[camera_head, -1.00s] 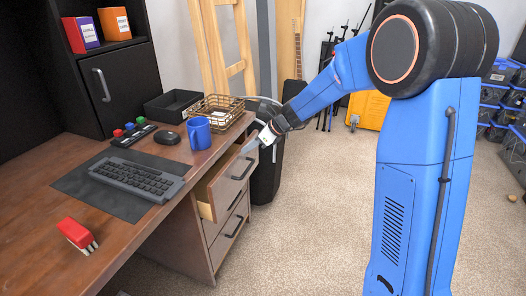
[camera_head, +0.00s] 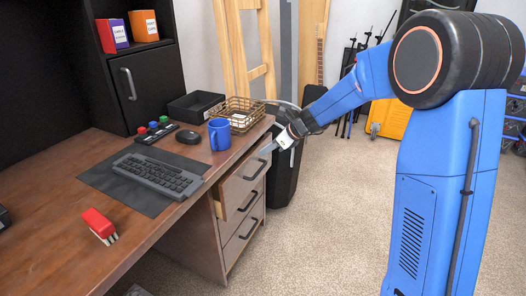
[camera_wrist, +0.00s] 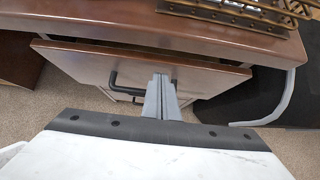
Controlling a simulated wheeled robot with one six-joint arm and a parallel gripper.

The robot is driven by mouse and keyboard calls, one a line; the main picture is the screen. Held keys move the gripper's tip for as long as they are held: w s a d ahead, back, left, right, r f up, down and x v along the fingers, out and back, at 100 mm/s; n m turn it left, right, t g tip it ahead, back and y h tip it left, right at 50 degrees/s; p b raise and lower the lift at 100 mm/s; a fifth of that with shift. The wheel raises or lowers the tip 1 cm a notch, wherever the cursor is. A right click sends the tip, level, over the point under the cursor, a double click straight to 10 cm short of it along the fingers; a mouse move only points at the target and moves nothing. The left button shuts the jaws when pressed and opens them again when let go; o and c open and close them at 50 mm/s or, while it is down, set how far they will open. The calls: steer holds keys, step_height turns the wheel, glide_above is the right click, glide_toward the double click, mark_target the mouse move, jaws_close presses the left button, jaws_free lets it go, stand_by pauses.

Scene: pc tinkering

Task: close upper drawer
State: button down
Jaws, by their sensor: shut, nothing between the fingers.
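The upper drawer (camera_head: 238,190) is the top one of the wooden drawer unit under the desk's right end. It stands slightly open, its pale side showing at the left. Its dark handle (camera_head: 250,200) is on the front.
The desk (camera_head: 60,190) carries a blue mug (camera_head: 219,135), a wire basket (camera_head: 240,112), a keyboard (camera_head: 157,175) and a red object (camera_head: 98,223). Lower drawers (camera_head: 241,236) look shut. A black case (camera_head: 288,175) stands behind the unit. Carpet (camera_head: 330,220) in front is clear.

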steer(key=d+f+v, duration=0.1)
steer(key=v, duration=1)
glide_toward(244, 164)
step_height(244, 164, down, 4)
steer(key=shift+w+a+f, duration=0.1)
steer(key=shift+w+a, duration=0.4)
steer(key=shift+a, duration=0.3)
steer(key=shift+w+a+f, duration=0.1)
steer(key=shift+w+a, duration=0.4)
steer(key=shift+a, duration=0.25)
